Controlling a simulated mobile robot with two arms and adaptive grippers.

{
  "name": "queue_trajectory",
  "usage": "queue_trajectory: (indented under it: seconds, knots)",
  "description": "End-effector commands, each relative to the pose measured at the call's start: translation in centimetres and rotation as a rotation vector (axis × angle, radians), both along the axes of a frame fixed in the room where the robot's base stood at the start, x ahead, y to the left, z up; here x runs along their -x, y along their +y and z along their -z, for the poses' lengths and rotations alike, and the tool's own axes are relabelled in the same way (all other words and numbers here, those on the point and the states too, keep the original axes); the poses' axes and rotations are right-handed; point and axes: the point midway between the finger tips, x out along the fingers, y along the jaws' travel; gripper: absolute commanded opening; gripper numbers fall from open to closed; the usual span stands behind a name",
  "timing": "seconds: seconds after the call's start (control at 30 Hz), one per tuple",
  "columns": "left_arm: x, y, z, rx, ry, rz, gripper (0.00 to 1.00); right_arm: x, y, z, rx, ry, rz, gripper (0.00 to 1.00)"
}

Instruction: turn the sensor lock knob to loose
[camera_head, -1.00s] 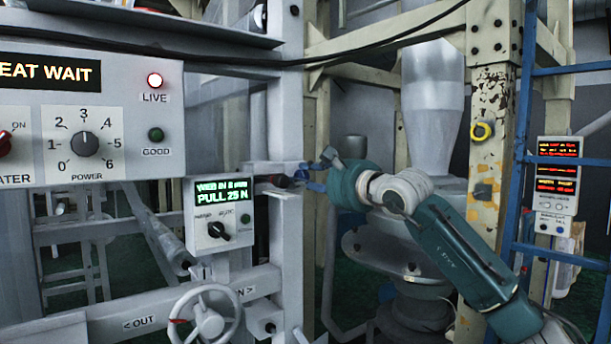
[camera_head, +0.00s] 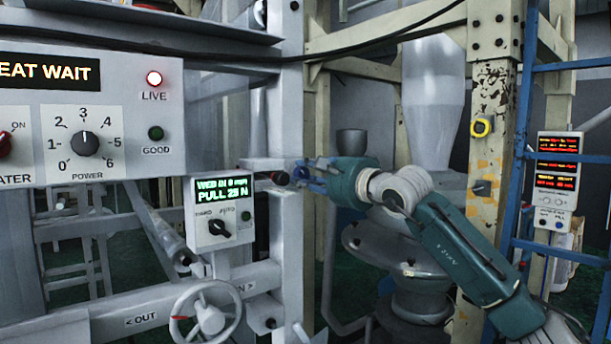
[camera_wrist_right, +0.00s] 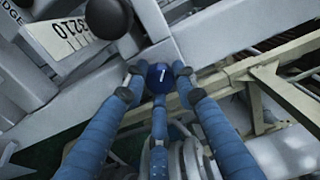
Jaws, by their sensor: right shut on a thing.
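A round blue knob with a white mark (camera_wrist_right: 160,76) sits in the middle of the right wrist view, taken to be the sensor lock knob. My right gripper (camera_wrist_right: 160,88) has blue fingers with dark tips on both sides of it and is shut on it. In the head view my right gripper (camera_head: 303,174) is at the pale frame post, and its fingers hide the knob there. The knob's lock setting cannot be read. My left gripper is not in view.
A dark cylinder (camera_wrist_right: 107,18) and a numbered scale (camera_wrist_right: 70,42) lie close beside the fingers. In the head view, a small display box (camera_head: 222,213), a handwheel (camera_head: 206,314) and a power panel (camera_head: 95,120) stand left of the gripper. A blue ladder (camera_head: 520,170) stands right of my arm.

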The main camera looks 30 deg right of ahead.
Motion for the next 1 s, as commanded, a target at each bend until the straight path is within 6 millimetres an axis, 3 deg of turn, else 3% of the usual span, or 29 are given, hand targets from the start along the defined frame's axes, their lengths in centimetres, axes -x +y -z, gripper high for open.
queue_trajectory:
  seconds: [0.07,0.1,0.2,0.57,1.0]
  knots:
    - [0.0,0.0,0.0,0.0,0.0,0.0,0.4,-0.1,-0.1,0.5,0.002,0.011,0.003,0.01]
    - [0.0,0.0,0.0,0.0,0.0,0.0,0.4,-0.1,-0.1,0.5,0.002,0.011,0.003,0.31]
    - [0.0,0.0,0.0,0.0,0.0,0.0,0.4,-0.1,-0.1,0.4,0.002,0.009,0.003,0.46]
    - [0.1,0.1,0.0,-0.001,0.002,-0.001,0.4,0.5,-0.2,0.1,-0.001,0.002,0.003,0.46]
    - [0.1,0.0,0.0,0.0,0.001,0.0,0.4,8.6,-1.1,0.3,0.005,0.008,0.008,0.46]
